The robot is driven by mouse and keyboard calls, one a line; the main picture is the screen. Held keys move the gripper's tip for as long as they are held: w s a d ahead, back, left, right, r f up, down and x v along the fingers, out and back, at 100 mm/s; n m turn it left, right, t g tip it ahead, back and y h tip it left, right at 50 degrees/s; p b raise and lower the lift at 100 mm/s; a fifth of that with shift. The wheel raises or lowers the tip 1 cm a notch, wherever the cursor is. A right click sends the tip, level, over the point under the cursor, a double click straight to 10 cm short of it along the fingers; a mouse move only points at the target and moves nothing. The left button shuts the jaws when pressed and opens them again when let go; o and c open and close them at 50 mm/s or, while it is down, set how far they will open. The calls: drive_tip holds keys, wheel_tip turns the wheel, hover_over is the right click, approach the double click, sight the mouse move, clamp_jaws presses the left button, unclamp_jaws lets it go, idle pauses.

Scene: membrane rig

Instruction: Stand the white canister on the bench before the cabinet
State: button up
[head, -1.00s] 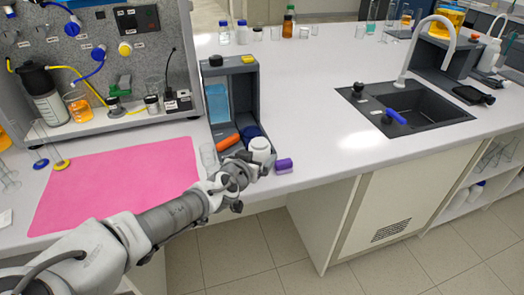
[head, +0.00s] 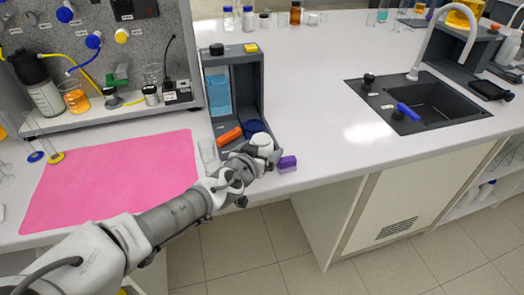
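The white canister (head: 263,143) is upright at the front of the bench, just in front of the right side of the open grey cabinet (head: 258,88). My gripper (head: 261,157) is at the canister's near side, and its wrist hides the canister's lower part. The fingers are too small and too hidden to tell whether they are closed on it. Whether the canister's base touches the bench also cannot be seen.
A purple block (head: 287,163) is close to the right of my gripper. A clear glass (head: 208,151) stands to the left, near an orange cylinder (head: 230,135) and a dark blue object (head: 253,127) in the cabinet. The bench (head: 315,105) is clear toward the sink (head: 430,108).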

clamp_jaws()
drive_tip(key=shift+r, duration=0.15)
idle(0.4)
